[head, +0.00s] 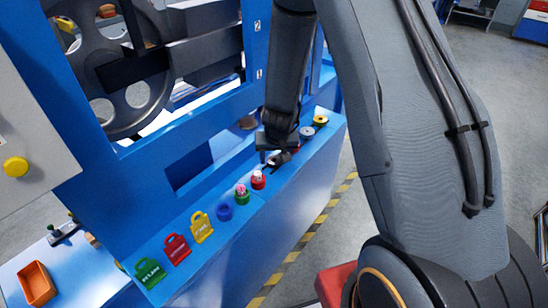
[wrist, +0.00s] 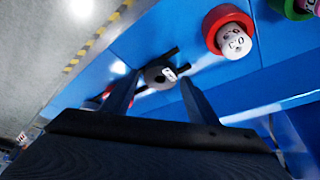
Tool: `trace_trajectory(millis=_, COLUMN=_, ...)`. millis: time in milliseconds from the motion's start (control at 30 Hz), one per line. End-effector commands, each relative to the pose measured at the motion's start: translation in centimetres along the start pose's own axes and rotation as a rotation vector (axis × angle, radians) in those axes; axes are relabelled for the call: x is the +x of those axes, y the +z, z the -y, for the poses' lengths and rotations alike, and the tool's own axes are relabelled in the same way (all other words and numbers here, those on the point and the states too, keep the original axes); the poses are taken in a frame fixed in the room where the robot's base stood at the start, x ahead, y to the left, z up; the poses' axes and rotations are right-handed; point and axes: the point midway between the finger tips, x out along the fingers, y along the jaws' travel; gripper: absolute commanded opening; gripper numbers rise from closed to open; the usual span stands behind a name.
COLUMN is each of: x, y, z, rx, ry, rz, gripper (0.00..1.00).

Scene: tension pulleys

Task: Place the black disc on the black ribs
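A dark round piece, which I take to be the black disc (wrist: 154,76), shows in the wrist view with a white labelled centre. Black ribs (wrist: 206,64) stick out around it; I cannot tell whether the disc is seated on them or just above. My gripper (wrist: 160,78) is open, its two fingers apart on either side of the dark piece, with a seeming gap at each side. In the head view my gripper (head: 276,146) hangs low over the blue ledge, partly hiding the black ribs (head: 275,162).
The blue ledge (head: 245,205) holds a red piece with a pale post (head: 258,180), a green one (head: 242,194), a blue ring (head: 224,212) and coloured tags (head: 201,227) nearby. A grey piece (head: 306,133) and a yellow one (head: 320,120) stand beyond my gripper.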

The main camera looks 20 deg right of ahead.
Motion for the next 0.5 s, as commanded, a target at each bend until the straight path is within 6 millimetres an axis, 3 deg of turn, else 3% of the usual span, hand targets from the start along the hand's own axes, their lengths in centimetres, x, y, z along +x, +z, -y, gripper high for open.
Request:
trace_trajectory(millis=367, x=-0.2, y=-0.1, z=0.0, rx=0.000, ry=0.000, rz=0.000, gripper=0.59)
trace_trajectory(millis=500, x=-1.6, y=-0.2, z=0.0, rx=0.000, ry=-0.001, rz=-0.002, gripper=0.59)
